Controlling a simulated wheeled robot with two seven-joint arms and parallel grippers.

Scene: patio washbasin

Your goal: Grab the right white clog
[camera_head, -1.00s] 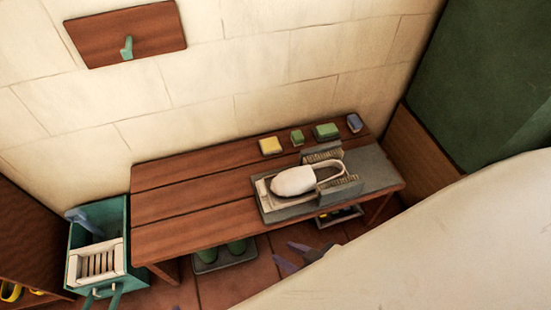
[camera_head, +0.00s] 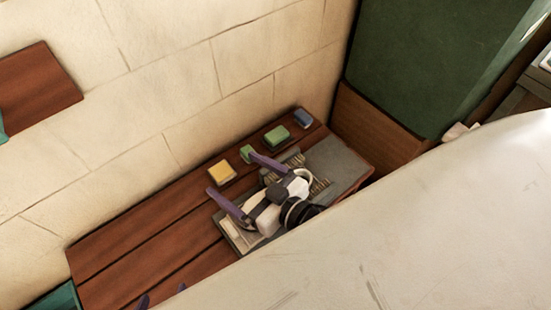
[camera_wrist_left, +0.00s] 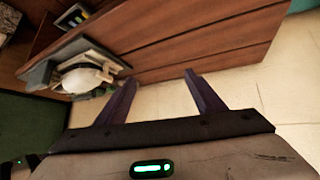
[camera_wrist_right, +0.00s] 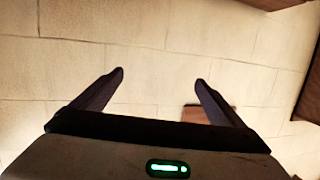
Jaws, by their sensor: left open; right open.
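A white clog (camera_head: 304,174) with a looped strap lies on the grey rack on the bench in the head view. My right gripper, wrist and fingers (camera_head: 232,173) hide much of it. The right fingers are spread and point toward the wall; whether they touch the clog cannot be told. The right wrist view shows the open, empty fingers (camera_wrist_right: 160,75) against the wall. My left gripper shows only as fingertips (camera_head: 162,294) at the bottom left of the head view. In the left wrist view its fingers (camera_wrist_left: 160,80) are open and empty, with the white clog (camera_wrist_left: 85,78) beyond, upper left.
The wooden bench (camera_head: 130,245) runs along the pale wall. A yellow block (camera_head: 222,172), a green block (camera_head: 277,137) and a blue block (camera_head: 303,118) line its back edge. A large pale surface (camera_head: 430,220) hides the lower right. The left bench top is clear.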

